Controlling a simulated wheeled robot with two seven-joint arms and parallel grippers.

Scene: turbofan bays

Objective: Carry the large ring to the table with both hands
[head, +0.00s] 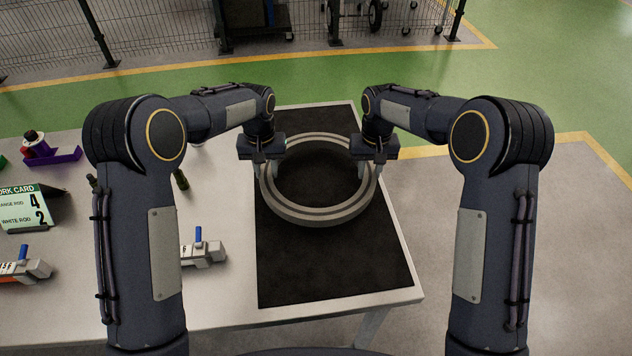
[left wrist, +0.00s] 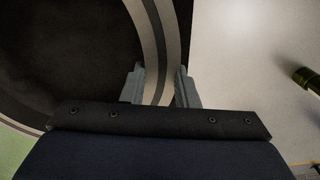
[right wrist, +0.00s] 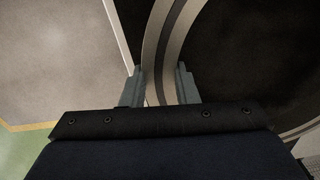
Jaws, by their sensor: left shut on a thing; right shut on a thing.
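The large ring (head: 318,215) is grey with a dark groove and lies level over the black mat (head: 335,270) on the table (head: 230,309). I cannot tell whether it touches the mat or hangs just above it. My left gripper (head: 264,168) is shut on the ring's left side, and my right gripper (head: 375,167) is shut on its right side. In the left wrist view the ring wall (left wrist: 158,60) passes between the fingers (left wrist: 160,88). In the right wrist view the ring wall (right wrist: 160,50) also runs between the fingers (right wrist: 160,88).
A work card (head: 30,208), a purple holder (head: 55,156), a clamp with a blue handle (head: 203,250) and a dark green cylinder (head: 181,179) are on the table's left part. A wire fence (head: 150,30) stands behind. Floor beyond the table's right edge is clear.

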